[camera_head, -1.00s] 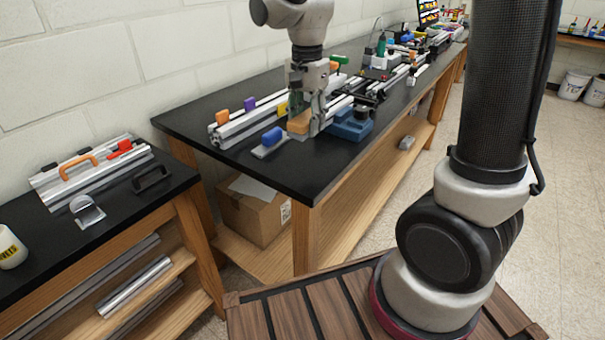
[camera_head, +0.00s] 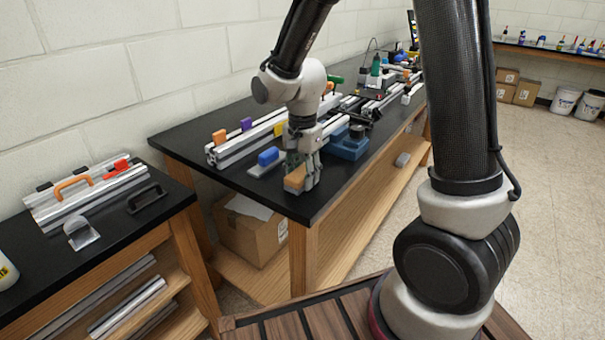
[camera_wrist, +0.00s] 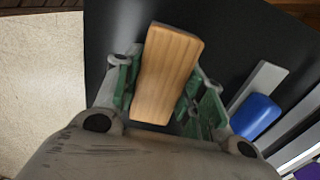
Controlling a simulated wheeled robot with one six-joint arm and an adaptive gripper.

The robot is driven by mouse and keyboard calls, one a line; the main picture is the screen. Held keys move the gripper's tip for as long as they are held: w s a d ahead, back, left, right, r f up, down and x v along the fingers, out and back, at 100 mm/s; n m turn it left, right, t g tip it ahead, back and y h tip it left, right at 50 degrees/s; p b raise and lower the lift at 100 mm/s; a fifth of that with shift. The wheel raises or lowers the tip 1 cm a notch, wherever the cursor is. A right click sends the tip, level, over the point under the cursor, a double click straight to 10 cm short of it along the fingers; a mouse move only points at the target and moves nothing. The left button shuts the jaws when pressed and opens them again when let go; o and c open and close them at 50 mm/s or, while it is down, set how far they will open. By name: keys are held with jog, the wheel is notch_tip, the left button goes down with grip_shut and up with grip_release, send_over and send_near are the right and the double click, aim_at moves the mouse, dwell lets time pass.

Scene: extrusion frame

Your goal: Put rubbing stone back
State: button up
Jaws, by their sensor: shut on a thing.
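My gripper (camera_head: 305,178) is shut on a wood-coloured block, which I take to be the rubbing stone (camera_head: 294,180). It is above the near end of the long black bench, close to the front edge. In the wrist view the rubbing stone (camera_wrist: 168,72) sits lengthwise between the green-padded fingers (camera_wrist: 160,95), with black bench top under it. Whether its underside touches the bench cannot be told. A blue-handled flat tool (camera_head: 268,157) lies just left of the gripper; it also shows in the wrist view (camera_wrist: 255,115).
The black bench (camera_head: 185,137) holds aluminium extrusions (camera_head: 240,142) with orange, purple and yellow clamps. A blue block-shaped fixture (camera_head: 346,147) stands right of the gripper. A lower side bench (camera_head: 150,215) at left holds more extrusions and handles. A cardboard box (camera_head: 250,228) sits below.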

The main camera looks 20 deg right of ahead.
aim_at(303, 171)
jog(key=o, duration=1)
jog(key=shift+f, duration=0.1)
jog(key=shift+o, duration=0.2)
notch_tip(303, 171, up, 12)
jog(key=f, duration=0.1)
jog(key=s+d+r+n+t, duration=0.2)
jog(key=s+d+r+n, duration=0.2)
jog(key=s+d, duration=0.3)
jog(key=s+d+r+n+t, duration=0.2)
jog(key=s+d+r+n, duration=0.2)
jog(key=s, duration=0.8)
jog(key=d+n, duration=0.2)
jog(key=d, duration=0.2)
jog(key=shift+n, duration=0.4)
